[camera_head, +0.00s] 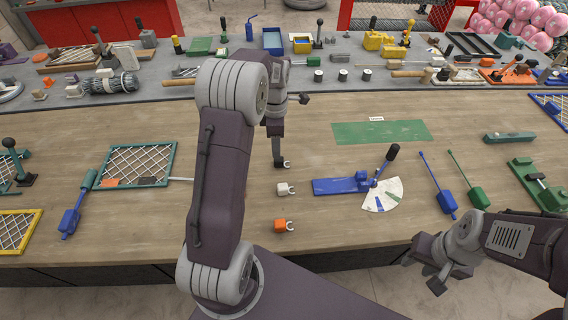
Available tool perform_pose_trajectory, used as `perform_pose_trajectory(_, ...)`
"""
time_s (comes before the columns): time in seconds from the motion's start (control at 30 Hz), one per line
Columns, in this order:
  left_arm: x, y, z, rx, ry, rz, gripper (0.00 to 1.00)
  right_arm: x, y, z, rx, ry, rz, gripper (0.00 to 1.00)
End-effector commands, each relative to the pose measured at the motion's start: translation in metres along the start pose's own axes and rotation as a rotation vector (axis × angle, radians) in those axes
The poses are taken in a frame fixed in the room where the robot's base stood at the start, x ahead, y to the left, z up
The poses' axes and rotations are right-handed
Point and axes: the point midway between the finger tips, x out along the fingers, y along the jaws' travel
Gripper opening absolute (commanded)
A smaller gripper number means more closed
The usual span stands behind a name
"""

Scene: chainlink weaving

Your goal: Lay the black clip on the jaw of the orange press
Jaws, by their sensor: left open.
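The black clip (283,164) is a small dark piece with a pale hook on its right end, on the wooden table at the centre. My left gripper (277,160) points down at this clip, open, and partly covers it. Whether its fingers touch the clip cannot be told. The orange press (508,76), a flat orange tool with a dark lever, appears to stand on the grey rear shelf at the far right, well away from both grippers. My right gripper (424,272) hangs near the table's front edge at lower right, with nothing visible in it.
A white clip (283,189) and an orange clip (281,225) lie in front of the black one. A blue lever tool (340,186) with a white dial is to their right. A green mat (380,132) lies behind. Tools crowd the grey rear shelf (215,92).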

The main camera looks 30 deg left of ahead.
Motion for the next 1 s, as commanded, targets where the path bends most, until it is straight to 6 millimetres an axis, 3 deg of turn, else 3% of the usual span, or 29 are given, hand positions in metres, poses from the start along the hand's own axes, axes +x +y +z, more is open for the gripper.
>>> perform_pose_trajectory(0.2,0.031,-0.001,0.001,0.003,0.001,-0.004,0.53,-0.002,0.0,0.0,0.0,0.0,0.0,0.36)
perform_pose_trajectory(0.43,0.043,0.0,0.002,0.004,0.0,-0.003,0.53,-0.003,0.0,-0.001,0.0,0.0,0.0,0.36)
perform_pose_trajectory(0.7,0.086,0.003,0.003,0.004,0.0,-0.002,0.53,-0.007,0.0,-0.001,0.0,0.0,0.0,0.36)
perform_pose_trajectory(0.93,0.089,0.004,0.003,0.004,0.0,0.0,0.53,-0.007,0.0,-0.001,0.0,0.0,0.0,0.36)
perform_pose_trajectory(1.0,0.089,0.004,0.003,0.004,0.0,0.0,0.36,-0.007,0.0,-0.001,0.0,0.0,0.0,0.36)
